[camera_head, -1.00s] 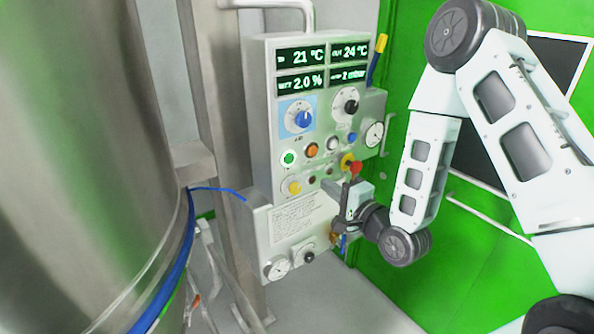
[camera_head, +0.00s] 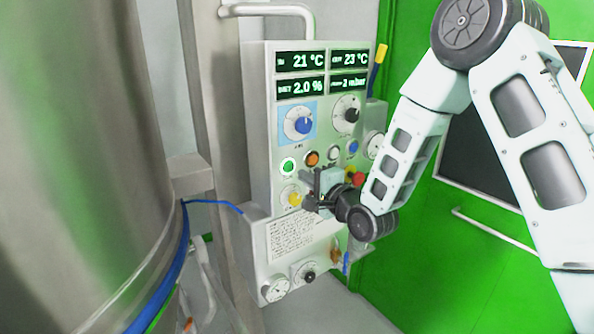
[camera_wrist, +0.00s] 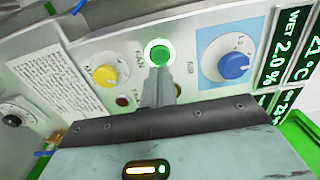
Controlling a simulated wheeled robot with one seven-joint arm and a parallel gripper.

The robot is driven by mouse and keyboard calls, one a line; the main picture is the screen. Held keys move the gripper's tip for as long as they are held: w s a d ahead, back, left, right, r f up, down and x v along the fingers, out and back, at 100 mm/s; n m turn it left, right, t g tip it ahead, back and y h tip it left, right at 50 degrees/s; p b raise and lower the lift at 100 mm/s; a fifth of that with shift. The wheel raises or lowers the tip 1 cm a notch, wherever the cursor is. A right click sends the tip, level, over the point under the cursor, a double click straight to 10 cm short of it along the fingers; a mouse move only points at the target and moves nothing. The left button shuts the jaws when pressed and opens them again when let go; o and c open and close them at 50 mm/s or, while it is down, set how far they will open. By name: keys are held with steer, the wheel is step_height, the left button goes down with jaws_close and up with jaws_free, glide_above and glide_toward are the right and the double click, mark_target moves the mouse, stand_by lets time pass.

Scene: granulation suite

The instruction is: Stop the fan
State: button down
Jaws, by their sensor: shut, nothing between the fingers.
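The control panel (camera_head: 260,120) stands in the middle of the head view. Its fan button (camera_head: 288,165) glows green at the left of a row of buttons. In the wrist view the lit green button (camera_wrist: 158,53) sits beside a FAN label. My gripper (camera_head: 310,186) is shut and empty in front of the panel, a little below and right of that button. In the wrist view my gripper's fingertips (camera_wrist: 159,72) point at the button's lower edge and overlap it slightly. I cannot tell whether they touch it.
Close around are an orange button (camera_head: 312,158), a yellow knob (camera_head: 294,197) and a blue AIR knob (camera_head: 303,125). A red stop button (camera_head: 357,180) is partly behind my wrist. A large steel vessel (camera_head: 80,150) fills the left.

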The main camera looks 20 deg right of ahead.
mark_target(290, 168)
steer(key=x, duration=0.4)
steer(key=shift+p, duration=0.4)
steer(key=shift+w, duration=0.1)
